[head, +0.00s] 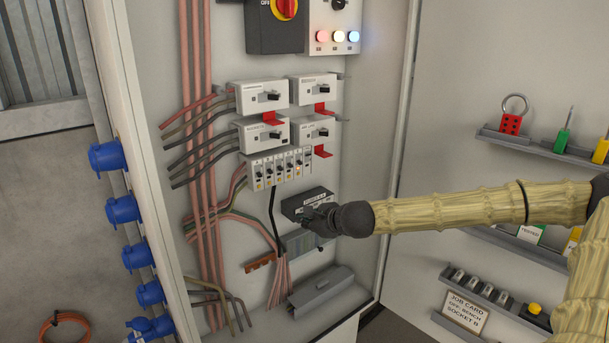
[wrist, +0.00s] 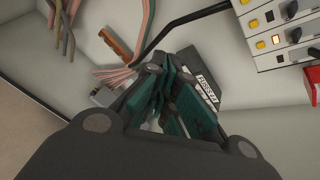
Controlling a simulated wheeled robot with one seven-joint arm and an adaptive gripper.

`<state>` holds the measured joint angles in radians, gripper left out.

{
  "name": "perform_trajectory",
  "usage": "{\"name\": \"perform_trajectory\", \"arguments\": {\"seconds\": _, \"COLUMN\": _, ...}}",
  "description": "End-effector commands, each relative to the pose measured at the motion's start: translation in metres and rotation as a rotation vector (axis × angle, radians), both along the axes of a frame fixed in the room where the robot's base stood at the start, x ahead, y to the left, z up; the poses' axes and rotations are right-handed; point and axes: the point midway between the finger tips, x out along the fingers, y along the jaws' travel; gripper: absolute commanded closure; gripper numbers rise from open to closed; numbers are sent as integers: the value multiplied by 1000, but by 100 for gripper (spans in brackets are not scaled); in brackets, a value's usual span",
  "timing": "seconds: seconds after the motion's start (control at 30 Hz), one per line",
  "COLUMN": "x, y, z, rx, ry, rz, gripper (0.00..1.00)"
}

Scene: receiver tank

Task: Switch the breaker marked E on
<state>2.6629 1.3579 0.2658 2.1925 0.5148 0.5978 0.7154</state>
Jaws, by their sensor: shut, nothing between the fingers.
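A row of small white breakers with dark levers (head: 278,169) sits below the larger switch units in the open cabinet. Its letters are too small to read, so I cannot tell which one is E. Part of the row, with dark levers and yellow squares, shows at the upper right of the wrist view (wrist: 285,28). My gripper (head: 312,217) is below and to the right of the row, in front of a dark labelled box. In the wrist view my gripper (wrist: 160,82) has its green-padded fingers shut and empty, apart from the breakers.
The dark box labelled FUSES (head: 307,201) is beside my fingers. Above the row are several white switch units (head: 260,95) with red tabs. Wires (head: 275,222) and a grey trunking (head: 320,292) lie below. Shelves with tools (head: 545,143) are on the right.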

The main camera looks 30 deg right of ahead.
Motion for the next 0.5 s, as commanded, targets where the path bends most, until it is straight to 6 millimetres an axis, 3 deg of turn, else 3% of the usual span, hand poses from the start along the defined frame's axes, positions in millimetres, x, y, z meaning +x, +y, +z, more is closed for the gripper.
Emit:
{"name": "perform_trajectory", "arguments": {"seconds": 0.1, "x": 6, "y": -20, "z": 32, "rx": 143, "ry": -60, "rz": -73, "gripper": 100}}
{"name": "perform_trajectory", "arguments": {"seconds": 0.3, "x": 11, "y": -49, "z": 76, "rx": 374, "ry": -145, "rz": -169, "gripper": 100}}
{"name": "perform_trajectory", "arguments": {"seconds": 0.5, "x": 12, "y": -68, "z": 102, "rx": 534, "ry": -197, "rz": -220, "gripper": 100}}
